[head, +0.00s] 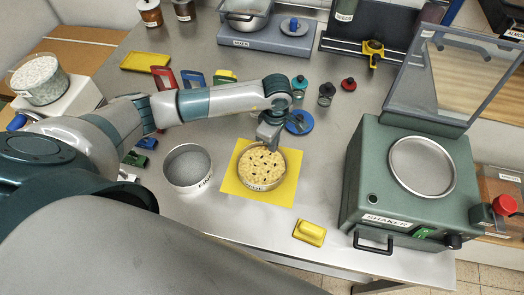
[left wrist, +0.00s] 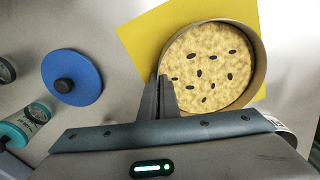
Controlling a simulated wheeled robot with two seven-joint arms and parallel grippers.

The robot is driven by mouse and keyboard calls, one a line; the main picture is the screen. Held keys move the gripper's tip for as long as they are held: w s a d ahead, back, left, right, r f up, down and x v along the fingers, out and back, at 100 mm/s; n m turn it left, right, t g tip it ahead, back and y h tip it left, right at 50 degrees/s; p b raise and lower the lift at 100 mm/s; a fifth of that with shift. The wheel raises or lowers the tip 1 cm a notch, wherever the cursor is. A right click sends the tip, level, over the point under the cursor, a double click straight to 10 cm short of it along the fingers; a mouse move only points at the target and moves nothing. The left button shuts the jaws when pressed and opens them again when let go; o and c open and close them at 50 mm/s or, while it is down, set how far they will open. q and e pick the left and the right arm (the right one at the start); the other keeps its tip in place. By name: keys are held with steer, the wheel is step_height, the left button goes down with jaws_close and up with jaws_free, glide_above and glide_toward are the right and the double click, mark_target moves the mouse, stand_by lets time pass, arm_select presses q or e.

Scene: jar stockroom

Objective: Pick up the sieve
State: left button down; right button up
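A round sieve (head: 262,169) with a pale metal rim stands on a yellow mat (head: 285,190). Its label is only partly readable. It holds a tan, crumbly layer with several dark pieces, also seen in the left wrist view (left wrist: 207,65). My left gripper (head: 270,145) is at the sieve's far right rim. In the left wrist view its two fingers (left wrist: 164,85) are close together, one on each side of the rim, shut on the wall. The sieve looks level; I cannot tell any gap under it. My right gripper is not in view.
A second, empty-looking round sieve (head: 188,168) stands to the left. A green shaker box (head: 400,190) with a raised lid stands at the right. A yellow block (head: 310,232) lies near the front edge. A blue lid (head: 299,123) lies behind the mat.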

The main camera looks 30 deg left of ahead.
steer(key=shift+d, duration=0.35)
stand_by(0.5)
arm_select(q)
steer(key=shift+w+r, duration=0.1)
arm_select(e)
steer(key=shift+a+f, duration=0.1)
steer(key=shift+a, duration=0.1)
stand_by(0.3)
